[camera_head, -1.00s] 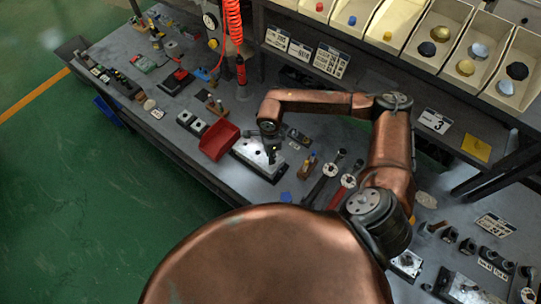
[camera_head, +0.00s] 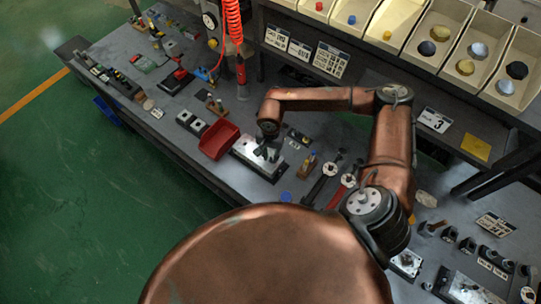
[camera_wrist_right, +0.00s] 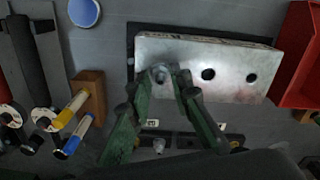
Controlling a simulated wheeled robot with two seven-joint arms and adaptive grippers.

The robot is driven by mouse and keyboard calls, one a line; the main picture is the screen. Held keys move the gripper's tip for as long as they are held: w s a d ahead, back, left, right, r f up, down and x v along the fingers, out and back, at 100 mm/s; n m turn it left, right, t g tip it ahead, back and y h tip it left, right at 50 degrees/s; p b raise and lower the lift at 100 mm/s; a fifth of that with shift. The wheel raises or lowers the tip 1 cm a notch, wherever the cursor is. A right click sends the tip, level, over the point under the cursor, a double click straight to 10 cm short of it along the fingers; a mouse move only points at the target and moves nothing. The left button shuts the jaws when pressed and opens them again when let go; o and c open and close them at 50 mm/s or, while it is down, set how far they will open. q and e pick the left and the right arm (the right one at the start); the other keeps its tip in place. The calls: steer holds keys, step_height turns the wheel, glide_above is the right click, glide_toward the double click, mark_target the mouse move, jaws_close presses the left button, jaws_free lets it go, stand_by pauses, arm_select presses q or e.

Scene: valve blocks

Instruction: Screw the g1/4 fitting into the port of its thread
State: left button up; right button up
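A pale metal block (camera_wrist_right: 230,55) with ports along its top lies on a dark base on the bench. It also shows in the head view (camera_head: 246,149). Two dark round ports, a middle one (camera_wrist_right: 208,74) and a right one (camera_wrist_right: 251,78), are uncovered. A small metal fitting (camera_wrist_right: 160,74) shows at the block's left port, between my right fingertips. My right gripper (camera_wrist_right: 166,77) points down at that port, one green finger on each side. I cannot tell whether the fingers touch the fitting. The right gripper is small in the head view (camera_head: 268,153). My left gripper is not in view.
A red bin (camera_head: 218,140) stands close beside the block. A wooden holder with yellow and blue handled tools (camera_wrist_right: 85,100), wrenches (camera_head: 318,185) and a blue round piece (camera_wrist_right: 84,12) lie nearby. Shelf bins (camera_head: 440,35) stand behind. A dark strip with small parts (camera_wrist_right: 185,141) lies close by.

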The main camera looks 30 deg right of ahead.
steer(key=shift+n, duration=0.9)
steer(key=shift+c, duration=0.4)
jaws_close()
steer(key=m, duration=0.5)
steer(key=shift+m, duration=0.3)
steer(key=m, duration=0.5)
steer(key=shift+m, duration=0.4)
steer(key=m, duration=0.5)
steer(key=shift+w, duration=0.1)
steer(key=m, duration=0.5)
